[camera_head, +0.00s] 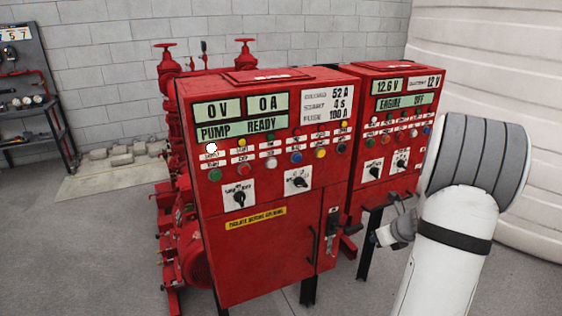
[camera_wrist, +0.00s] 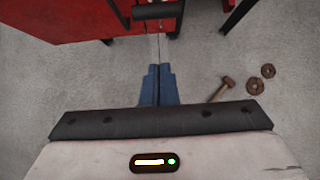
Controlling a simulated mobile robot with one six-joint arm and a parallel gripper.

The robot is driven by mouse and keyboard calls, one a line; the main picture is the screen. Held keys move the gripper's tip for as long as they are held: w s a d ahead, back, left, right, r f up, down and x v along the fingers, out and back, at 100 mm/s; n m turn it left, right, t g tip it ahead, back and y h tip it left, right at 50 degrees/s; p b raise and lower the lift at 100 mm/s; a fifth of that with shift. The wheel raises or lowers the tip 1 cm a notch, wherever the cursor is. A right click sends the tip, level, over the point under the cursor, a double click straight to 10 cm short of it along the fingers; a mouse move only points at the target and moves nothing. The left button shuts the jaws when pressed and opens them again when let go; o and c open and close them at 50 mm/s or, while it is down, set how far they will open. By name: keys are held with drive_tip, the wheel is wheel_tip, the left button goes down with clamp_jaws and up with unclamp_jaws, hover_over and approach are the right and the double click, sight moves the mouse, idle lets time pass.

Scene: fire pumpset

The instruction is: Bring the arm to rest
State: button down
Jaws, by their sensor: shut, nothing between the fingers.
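My arm stands at the right in the head view, a white link with a grey ribbed joint at its top, in front of the second red cabinet. My gripper (camera_wrist: 158,72) shows in the wrist view as two blue fingers side by side, shut with nothing between them. The fingers point toward the foot of a red cabinet, above the grey floor. In the head view the gripper end is small and partly hidden by the arm.
A red pump panel (camera_head: 255,220) reads "PUMP READY". A second red cabinet (camera_head: 365,150) reading "ENGINE OFF" stands beside it, close to my arm. A large white ribbed tank (camera_head: 490,60) is behind. A hammer (camera_wrist: 222,90) and two rusty discs (camera_wrist: 255,86) lie on the floor.

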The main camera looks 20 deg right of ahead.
drive_tip(key=s+a+r+n+g+y, duration=0.1)
drive_tip(key=s+a+r+n, duration=0.1)
drive_tip(key=a+r+n, duration=0.5)
drive_tip(key=s+a+r+n+g+y, duration=0.1)
drive_tip(key=s+a+r+n+g, duration=0.15)
drive_tip(key=a+n, duration=0.9)
drive_tip(key=s+a+r+n+h, duration=0.1)
drive_tip(key=s+a+r+n, duration=0.1)
drive_tip(key=s+a+n, duration=0.3)
drive_tip(key=s+a+r+n+g+h, duration=0.1)
drive_tip(key=s+a+r+n+h, duration=0.1)
drive_tip(key=s+a+n, duration=0.4)
drive_tip(key=s+n, duration=0.4)
drive_tip(key=shift+s+r+n, duration=0.3)
drive_tip(key=shift+r+n, duration=0.05)
